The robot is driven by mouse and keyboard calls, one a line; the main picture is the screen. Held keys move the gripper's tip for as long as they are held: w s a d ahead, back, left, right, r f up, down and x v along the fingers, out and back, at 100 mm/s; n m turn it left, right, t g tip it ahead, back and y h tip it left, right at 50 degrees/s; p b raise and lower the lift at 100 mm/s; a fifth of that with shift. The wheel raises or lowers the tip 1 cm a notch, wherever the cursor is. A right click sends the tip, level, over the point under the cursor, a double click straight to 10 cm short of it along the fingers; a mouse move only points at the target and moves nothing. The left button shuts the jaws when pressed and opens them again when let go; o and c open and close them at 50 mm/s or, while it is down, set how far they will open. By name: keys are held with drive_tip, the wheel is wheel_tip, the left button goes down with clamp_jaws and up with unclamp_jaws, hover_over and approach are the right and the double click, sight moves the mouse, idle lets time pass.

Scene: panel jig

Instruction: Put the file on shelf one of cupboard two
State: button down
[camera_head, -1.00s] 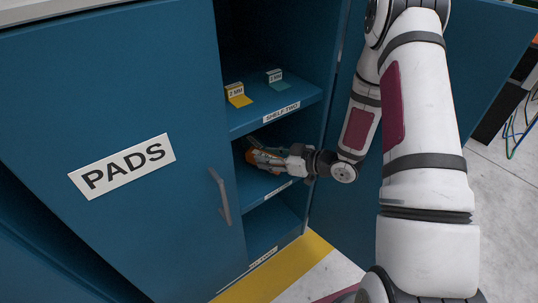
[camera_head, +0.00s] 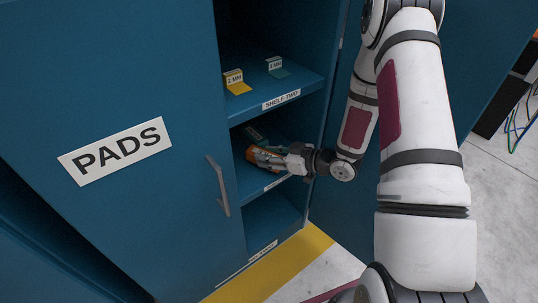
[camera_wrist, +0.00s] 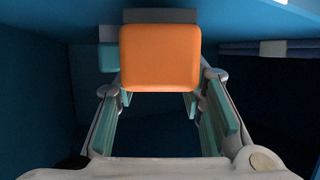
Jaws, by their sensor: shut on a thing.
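My gripper (camera_head: 264,157) is inside the open cupboard, in the compartment under the shelf marked SHELF TWO. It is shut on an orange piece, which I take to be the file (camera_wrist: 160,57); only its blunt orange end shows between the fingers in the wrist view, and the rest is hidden. The gripper is low over the lower shelf (camera_head: 256,190), whose front label is too small to read. I cannot tell whether the file touches that shelf.
The upper shelf (camera_head: 305,82) holds a yellow stand (camera_head: 235,82) and a teal stand (camera_head: 276,68). A dark greenish thing (camera_head: 254,134) lies behind my gripper. A door marked PADS (camera_head: 116,150) stands left, and an open door (camera_head: 470,60) stands right.

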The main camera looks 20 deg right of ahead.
drive_tip(key=shift+f+b, duration=0.3)
drive_tip(key=shift+f, duration=0.05)
drive_tip(key=c, duration=1)
unclamp_jaws()
drive_tip(key=shift+o, duration=0.2)
drive_tip(key=v, duration=1.2)
drive_tip(key=shift+d, duration=0.1)
